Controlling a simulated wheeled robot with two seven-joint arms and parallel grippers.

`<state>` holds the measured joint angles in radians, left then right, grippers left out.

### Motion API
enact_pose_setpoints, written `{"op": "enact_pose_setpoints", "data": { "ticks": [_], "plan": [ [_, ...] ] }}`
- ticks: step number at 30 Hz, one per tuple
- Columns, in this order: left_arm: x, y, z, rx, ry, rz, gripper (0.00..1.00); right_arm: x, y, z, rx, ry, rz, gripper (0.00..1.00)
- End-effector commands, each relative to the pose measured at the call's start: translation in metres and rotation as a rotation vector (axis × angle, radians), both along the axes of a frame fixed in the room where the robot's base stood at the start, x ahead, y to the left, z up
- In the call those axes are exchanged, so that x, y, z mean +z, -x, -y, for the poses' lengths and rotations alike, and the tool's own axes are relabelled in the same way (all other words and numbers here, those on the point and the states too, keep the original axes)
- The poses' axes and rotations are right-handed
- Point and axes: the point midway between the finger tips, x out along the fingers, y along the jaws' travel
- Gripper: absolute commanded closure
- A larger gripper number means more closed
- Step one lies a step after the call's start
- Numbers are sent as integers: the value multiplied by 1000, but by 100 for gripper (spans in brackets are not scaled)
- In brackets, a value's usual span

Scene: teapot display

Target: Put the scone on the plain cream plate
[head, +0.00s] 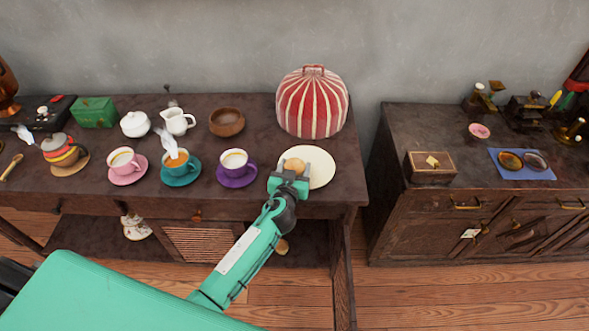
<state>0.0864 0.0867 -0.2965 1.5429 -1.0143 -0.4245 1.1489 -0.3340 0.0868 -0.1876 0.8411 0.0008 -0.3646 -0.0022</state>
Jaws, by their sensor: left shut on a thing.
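The scone (294,165) is a small golden-brown round between the fingers of my left gripper (292,171). The gripper is shut on it, over the left part of the plain cream plate (321,170). I cannot tell whether the scone touches the plate. The plate lies near the front right of the dark wooden table, and its left part is partly hidden by the gripper. My right gripper is not in view.
A purple cup (235,161) on a saucer stands just left of the plate. A red-and-cream striped cosy (311,104) stands behind it. A wooden bowl (227,122) is further back left. Bare tabletop (346,190) lies right of the plate. A gap separates the right cabinet (400,150).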

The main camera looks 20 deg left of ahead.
Motion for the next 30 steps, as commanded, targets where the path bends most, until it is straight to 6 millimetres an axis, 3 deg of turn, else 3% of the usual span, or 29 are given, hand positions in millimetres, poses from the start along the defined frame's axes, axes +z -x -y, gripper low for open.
{"op": "enact_pose_setpoints", "data": {
  "ticks": [13,14,16,30],
  "plan": [
    [-4,0,0,1,1,1,64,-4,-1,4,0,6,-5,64],
    [-3,0,0,1,1,1,35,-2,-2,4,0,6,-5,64],
    [-3,0,0,1,0,1,21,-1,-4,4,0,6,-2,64],
    [0,6,1,0,0,0,19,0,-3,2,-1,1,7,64]
  ]
}}
